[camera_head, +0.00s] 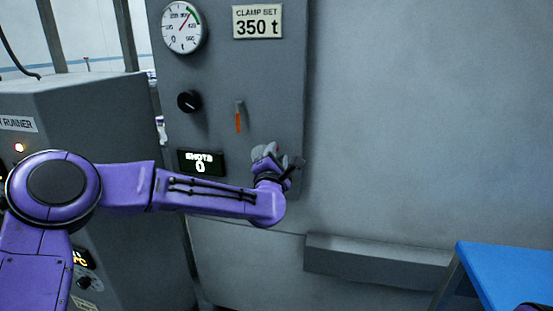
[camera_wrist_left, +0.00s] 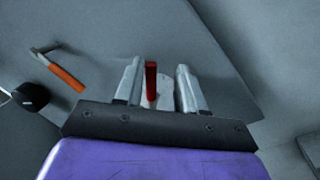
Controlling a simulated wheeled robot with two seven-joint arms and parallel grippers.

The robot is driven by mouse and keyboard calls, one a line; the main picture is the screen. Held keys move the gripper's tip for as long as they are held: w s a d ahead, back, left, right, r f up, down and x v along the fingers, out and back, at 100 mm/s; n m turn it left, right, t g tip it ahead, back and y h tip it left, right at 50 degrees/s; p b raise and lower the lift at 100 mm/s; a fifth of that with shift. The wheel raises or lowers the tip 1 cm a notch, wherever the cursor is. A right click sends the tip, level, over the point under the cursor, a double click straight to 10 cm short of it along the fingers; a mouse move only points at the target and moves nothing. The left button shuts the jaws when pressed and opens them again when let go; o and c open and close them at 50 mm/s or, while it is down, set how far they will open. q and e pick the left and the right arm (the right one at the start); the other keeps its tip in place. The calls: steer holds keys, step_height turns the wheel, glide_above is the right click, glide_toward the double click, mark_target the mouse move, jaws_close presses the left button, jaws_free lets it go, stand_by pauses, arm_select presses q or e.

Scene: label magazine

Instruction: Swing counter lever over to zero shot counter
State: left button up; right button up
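The grey panel (camera_head: 222,75) carries a shot counter display (camera_head: 200,163) reading "SHOTS 0". A small red lever (camera_wrist_left: 151,80) stands in front of a pale round plate in the left wrist view. It is mostly hidden behind my gripper in the head view. My left gripper (camera_head: 279,157) is at the panel's lower right, right of the display. Its fingers (camera_wrist_left: 158,88) are apart, one on each side of the red lever, with a gap on the right; contact on the left is unclear. An orange-handled lever (camera_head: 239,121) hangs down higher on the panel, also in the left wrist view (camera_wrist_left: 66,77).
A black knob (camera_head: 189,101), a pressure gauge (camera_head: 183,27) and a "CLAMP SET 350 t" plate (camera_head: 257,22) are on the panel. A grey cabinet (camera_head: 75,100) stands left. A grey ledge (camera_head: 375,262) and a blue table (camera_head: 510,275) are at the lower right.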

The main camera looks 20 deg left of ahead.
arm_select(q)
steer(key=b+v, duration=0.2)
steer(key=v, duration=0.8)
steer(key=shift+s, duration=0.25)
steer(key=shift+f, duration=0.1)
steer(key=s+f+m+g+h+p, duration=0.1)
steer(key=s+f+m+g, duration=0.15)
steer(key=f+m, duration=0.45)
steer(key=s+a+f+m+g+h, duration=0.1)
steer(key=s+f+m+g, duration=0.15)
steer(key=f, duration=0.85)
steer(key=s+f+m+g+h+p, duration=0.15)
steer(key=s+f+m, duration=0.3)
steer(key=f, duration=0.45)
steer(key=s+a+f+m+g+y, duration=0.1)
steer(key=s+a+f+m+g, duration=0.1)
steer(key=s+f, duration=0.4)
steer(key=s+a+f+m+g+y+p, duration=0.1)
steer(key=s+a+f+g, duration=0.3)
steer(key=s, duration=0.9)
steer(key=s+a+f+m+g+y+p, duration=0.1)
steer(key=s+a+f+m+g, duration=0.2)
steer(key=s+f, duration=0.4)
steer(key=s, duration=0.2)
steer(key=shift+s+a+f+g, duration=0.3)
steer(key=shift+s+a+g, duration=0.05)
steer(key=shift+a, duration=0.05)
